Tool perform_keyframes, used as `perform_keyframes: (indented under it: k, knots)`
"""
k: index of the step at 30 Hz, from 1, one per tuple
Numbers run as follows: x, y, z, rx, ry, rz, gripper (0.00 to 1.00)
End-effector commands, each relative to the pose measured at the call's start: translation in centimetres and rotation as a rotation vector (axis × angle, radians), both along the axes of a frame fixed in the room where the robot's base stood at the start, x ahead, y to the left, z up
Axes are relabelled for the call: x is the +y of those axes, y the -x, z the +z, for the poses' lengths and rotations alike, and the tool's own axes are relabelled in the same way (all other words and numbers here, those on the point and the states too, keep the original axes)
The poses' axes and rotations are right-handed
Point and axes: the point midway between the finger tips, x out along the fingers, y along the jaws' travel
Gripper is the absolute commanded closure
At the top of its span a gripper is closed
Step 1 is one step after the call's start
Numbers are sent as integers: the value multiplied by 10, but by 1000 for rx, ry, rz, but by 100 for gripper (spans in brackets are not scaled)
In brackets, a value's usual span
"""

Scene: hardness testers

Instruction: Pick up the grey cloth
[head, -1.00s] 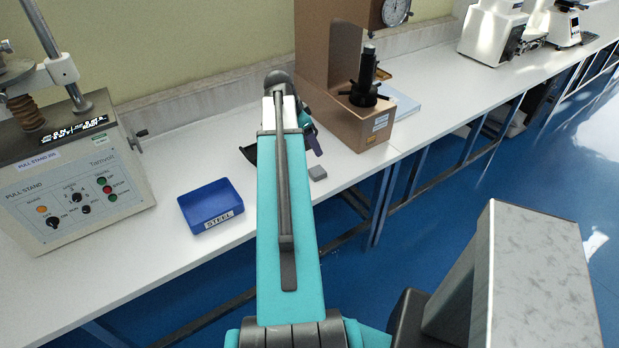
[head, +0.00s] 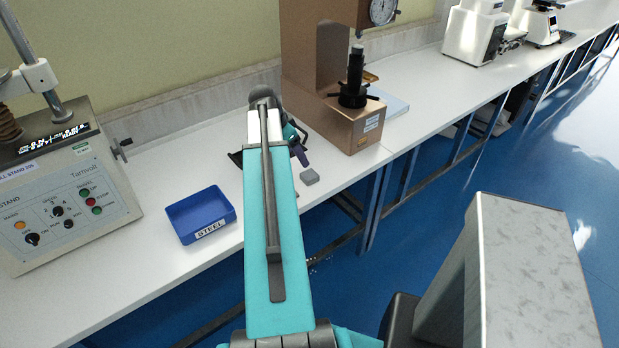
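A small grey square piece (head: 309,177) lies flat on the white bench, just right of my arm's far end. It is too small to tell whether it is folded cloth or a solid block; no other grey cloth is plain to see. My gripper (head: 270,157) is over the bench and mostly hidden behind my teal arm. Only dark and purple parts show at its sides, with the grey piece a little to the right and apart in the picture. Whether its fingers are open, or hold anything, is hidden.
A blue tray (head: 201,213) labelled STEEL sits left of my arm. A pull stand (head: 70,190) stands farther left. A brown tester (head: 352,128) with a black handwheel stands right of the grey piece. White machines (head: 474,35) stand at the far right. Bench front is clear.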

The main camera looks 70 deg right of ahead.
Motion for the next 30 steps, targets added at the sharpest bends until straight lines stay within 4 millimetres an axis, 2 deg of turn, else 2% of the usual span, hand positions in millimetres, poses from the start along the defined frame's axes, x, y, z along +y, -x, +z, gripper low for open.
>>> perform_keyframes:
  k: [18, 24, 30]
  knots:
    - [-19, 14, -56, 2, -2, -1, 34]
    - [-23, 16, -68, 1, -2, -1, 34]
    - [-23, 17, -70, 0, -1, 0, 34]
